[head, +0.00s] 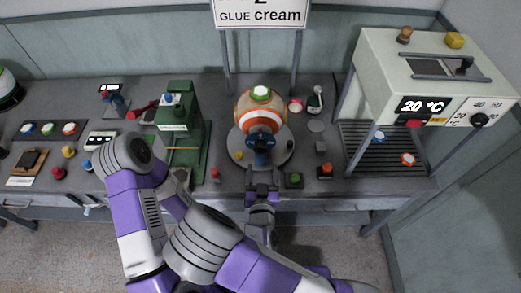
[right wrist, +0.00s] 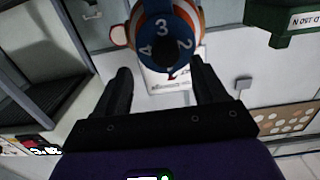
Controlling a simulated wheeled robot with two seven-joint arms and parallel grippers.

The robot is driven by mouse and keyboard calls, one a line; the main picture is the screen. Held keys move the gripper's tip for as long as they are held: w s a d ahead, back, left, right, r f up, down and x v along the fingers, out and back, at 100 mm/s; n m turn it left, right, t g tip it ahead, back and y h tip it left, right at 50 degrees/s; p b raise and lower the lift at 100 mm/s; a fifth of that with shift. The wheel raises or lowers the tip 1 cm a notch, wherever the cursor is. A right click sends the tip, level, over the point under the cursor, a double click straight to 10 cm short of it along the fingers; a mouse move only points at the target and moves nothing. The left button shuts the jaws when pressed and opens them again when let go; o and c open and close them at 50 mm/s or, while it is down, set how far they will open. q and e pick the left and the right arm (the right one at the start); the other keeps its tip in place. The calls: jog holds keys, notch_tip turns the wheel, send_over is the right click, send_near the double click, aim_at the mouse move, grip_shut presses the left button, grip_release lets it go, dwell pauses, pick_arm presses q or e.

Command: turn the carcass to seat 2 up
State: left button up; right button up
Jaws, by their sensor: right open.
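The carcass (head: 262,108) is a ball with white, orange and tan bands and a green and white cap on top. It sits on a round grey turntable (head: 238,150) at the middle of the bench. A blue part with a dark end (head: 261,146) points from its front toward me. In the right wrist view this blue ring (right wrist: 162,27) carries the numbers 4, 3 and 2 around a dark centre, with 3 in the middle. My right gripper (head: 262,182) is open just in front of it, fingers apart and empty (right wrist: 162,88).
A green press (head: 180,140) stands left of the turntable. A cream oven box (head: 430,75) reading 20 °C stands right, above a slatted rack (head: 370,155). A sign (head: 261,14) reads GLUE cream behind. Small coloured knobs and parts crowd the bench's left side.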

aim_at(260, 150)
jog(key=w, duration=0.5)
jog(key=w+r, duration=0.1)
jog(key=w, duration=0.1)
jog(key=shift+w+a+p, duration=0.25)
jog(key=shift+p, duration=0.15)
grip_shut()
